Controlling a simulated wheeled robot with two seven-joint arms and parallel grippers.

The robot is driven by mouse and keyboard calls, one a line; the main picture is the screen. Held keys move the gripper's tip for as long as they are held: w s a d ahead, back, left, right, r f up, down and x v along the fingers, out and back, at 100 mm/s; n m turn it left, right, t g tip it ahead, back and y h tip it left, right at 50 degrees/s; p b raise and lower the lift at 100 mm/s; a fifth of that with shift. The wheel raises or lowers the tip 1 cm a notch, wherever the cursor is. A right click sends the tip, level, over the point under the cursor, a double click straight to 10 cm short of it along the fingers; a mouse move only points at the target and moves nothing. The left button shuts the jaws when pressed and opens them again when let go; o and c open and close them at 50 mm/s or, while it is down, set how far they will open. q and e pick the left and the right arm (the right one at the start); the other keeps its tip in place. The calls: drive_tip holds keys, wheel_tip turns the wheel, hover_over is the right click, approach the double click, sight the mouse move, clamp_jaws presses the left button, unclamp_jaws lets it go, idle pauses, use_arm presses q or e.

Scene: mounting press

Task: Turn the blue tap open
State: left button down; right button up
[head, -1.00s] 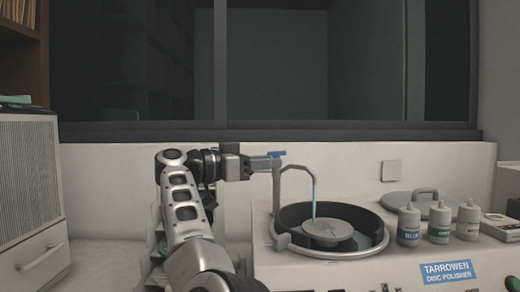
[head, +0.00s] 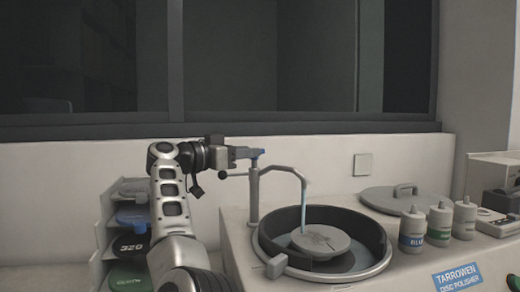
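The blue tap (head: 257,152) is a small blue handle on top of a grey post with a curved spout (head: 290,171). A pale blue stream of water (head: 303,192) runs from the spout down into the polisher bowl.
The round polisher bowl (head: 377,262) with its grey disc (head: 320,241) lies right of the post. A lid (head: 405,197) and several bottles (head: 412,228) stand further right. A rack of discs (head: 131,218) is left of my arm.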

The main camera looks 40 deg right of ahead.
sight(264, 151)
drive_tip(key=d, duration=0.5)
drive_tip(key=shift+s, duration=0.2)
drive_tip(key=shift+f, duration=0.1)
clamp_jaws()
